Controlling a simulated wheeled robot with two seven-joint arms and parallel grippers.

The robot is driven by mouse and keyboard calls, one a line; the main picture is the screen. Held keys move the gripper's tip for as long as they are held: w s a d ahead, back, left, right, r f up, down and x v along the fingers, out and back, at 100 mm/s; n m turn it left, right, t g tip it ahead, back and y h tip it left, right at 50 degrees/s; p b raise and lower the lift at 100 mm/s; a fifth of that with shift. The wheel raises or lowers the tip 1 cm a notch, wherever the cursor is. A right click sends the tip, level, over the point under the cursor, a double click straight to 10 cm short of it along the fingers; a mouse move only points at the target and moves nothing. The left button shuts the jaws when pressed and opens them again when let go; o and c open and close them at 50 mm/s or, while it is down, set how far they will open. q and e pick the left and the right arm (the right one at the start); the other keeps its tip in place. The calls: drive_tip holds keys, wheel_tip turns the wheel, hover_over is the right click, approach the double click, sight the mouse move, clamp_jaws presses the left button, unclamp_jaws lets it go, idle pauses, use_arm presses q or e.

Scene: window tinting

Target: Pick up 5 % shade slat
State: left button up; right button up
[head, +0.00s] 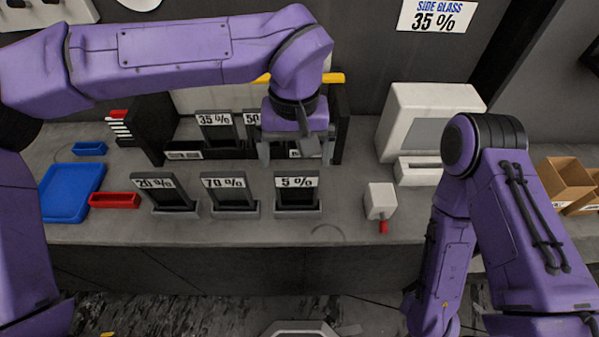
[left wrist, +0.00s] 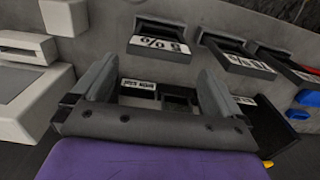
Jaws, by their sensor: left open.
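The 5 % shade slat (head: 297,190) stands in a small dark holder at the front of the counter, with its white label at the top. It also shows near the top middle of the left wrist view (left wrist: 160,38), with its label upside down. My left gripper (head: 297,152) is open and empty. In the head view it appears just above and behind the 5 % slat, over the rack, apart from the slat. In the left wrist view its two fingers (left wrist: 155,80) are spread wide with nothing between them. My right gripper is out of view.
The 70 % slat (head: 230,192) and 20 % slat (head: 164,192) stand to the left. A dark rack (head: 152,140) with 35 % and 50 slats is behind. A white box with red tip (head: 380,200) stands right. Blue tray (head: 70,192) and red tray (head: 115,200) lie left.

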sight(297, 187)
use_arm(q)
drive_tip(key=f, duration=0.2)
drive_tip(key=s+f, duration=0.1)
drive_tip(key=f, duration=0.1)
drive_tip(key=shift+a+f, duration=0.1)
drive_tip(key=shift+a, duration=0.05)
drive_tip(key=f, duration=0.3)
drive_tip(key=f+p, duration=0.1)
drive_tip(key=f, duration=0.1)
drive_tip(key=shift+w+d+f, duration=0.15)
drive_tip(key=shift+w+d, duration=0.15)
drive_tip(key=shift+s+a+f, duration=0.15)
drive_tip(key=shift+f, duration=0.15)
drive_tip(key=c, duration=0.8)
